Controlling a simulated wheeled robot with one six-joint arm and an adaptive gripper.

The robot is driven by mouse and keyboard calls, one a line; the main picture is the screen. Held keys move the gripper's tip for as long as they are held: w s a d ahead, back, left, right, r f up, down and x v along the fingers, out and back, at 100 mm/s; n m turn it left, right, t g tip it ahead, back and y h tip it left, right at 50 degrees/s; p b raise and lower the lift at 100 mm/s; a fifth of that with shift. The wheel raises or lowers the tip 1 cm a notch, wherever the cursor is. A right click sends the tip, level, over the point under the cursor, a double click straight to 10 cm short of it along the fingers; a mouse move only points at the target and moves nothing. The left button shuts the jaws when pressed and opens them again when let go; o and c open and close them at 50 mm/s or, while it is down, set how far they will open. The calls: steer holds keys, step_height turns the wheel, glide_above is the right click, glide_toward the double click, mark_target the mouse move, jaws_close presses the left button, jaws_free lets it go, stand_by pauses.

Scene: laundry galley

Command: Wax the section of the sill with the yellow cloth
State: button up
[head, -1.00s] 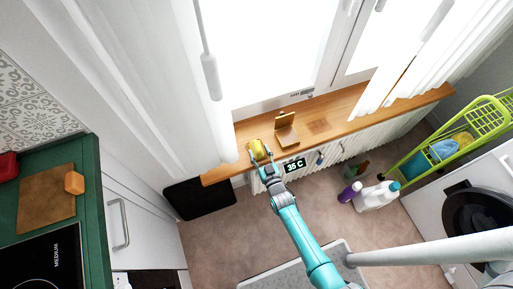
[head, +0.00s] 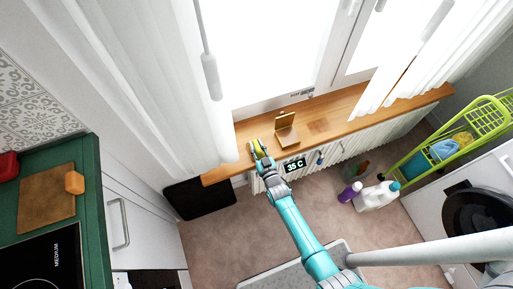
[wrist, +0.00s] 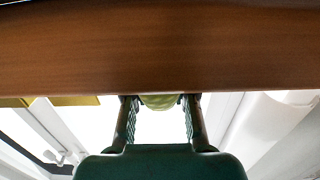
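The yellow cloth (head: 253,148) is at the left part of the wooden sill (head: 355,108), near its front edge. My gripper (head: 262,153) is at the cloth. The brown sill (wrist: 160,50) fills the top of that view, close to the fingertips. A darker square section (head: 319,126) shows on the sill to the right. Whether the cloth touches the wood is unclear.
An open brown box with a raised lid (head: 286,129) stands on the sill between cloth and darker square. A white curtain (head: 380,95) hangs at the right. A "35 C" display (head: 295,165) is below the front edge. Bottles (head: 376,195) stand on the floor.

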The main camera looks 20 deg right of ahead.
mark_target(257, 145)
jaws_close()
steer(key=shift+r, duration=2.5)
